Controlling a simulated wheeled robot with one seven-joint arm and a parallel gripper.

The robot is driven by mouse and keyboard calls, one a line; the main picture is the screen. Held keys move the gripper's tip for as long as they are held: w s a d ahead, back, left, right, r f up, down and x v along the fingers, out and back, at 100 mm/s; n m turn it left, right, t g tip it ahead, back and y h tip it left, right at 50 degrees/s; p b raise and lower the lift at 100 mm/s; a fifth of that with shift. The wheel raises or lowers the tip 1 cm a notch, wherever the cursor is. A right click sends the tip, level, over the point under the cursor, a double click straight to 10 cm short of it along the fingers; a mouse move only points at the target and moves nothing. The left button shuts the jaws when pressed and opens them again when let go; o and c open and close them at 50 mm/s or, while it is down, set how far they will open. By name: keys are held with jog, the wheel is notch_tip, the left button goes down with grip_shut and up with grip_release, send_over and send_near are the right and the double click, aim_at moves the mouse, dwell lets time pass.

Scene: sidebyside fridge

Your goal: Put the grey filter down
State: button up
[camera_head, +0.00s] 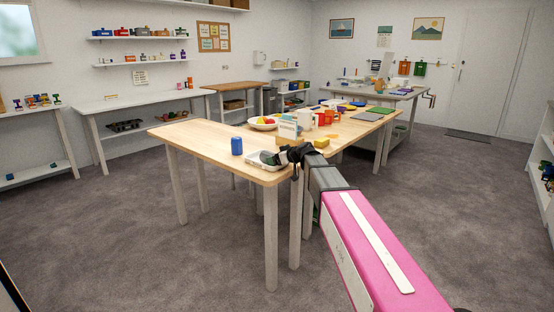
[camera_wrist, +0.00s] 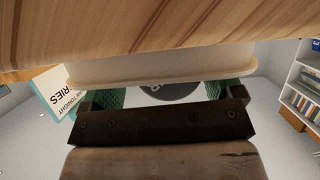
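In the wrist view, a dark grey round thing with a pale mark, which looks like the grey filter (camera_wrist: 181,93), shows between the green finger pads of my gripper (camera_wrist: 165,95). Its lower part is hidden behind the dark gripper body, and the contact with the pads is not clear. A beige, lipped thing (camera_wrist: 165,66) lies just beyond the fingers and hides part of the view. In the head view, my gripper (camera_head: 286,157) is low at the near corner of the wooden table (camera_head: 205,140), beside a pale grey tray (camera_head: 254,160). The filter cannot be made out there.
A blue can (camera_head: 237,146) stands left of the tray. The table's left part is clear.

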jog(key=shift+r, duration=0.1)
jog(key=v, duration=1.2)
jog(key=s+d+f+m+g+h, duration=0.2)
jog(key=s+d+f, duration=0.3)
jog(key=s+f, duration=0.4)
jog(key=s+d+f+m+g+h, duration=0.3)
jog(key=s+d+f+m+h, duration=0.2)
jog(key=s+f, duration=0.4)
jog(key=s+d+f+m+g+h, duration=0.3)
jog(key=s+d+f, duration=0.2)
jog(key=s+f, duration=0.4)
notch_tip(320, 180, down, 5)
jog(key=shift+m, duration=0.3)
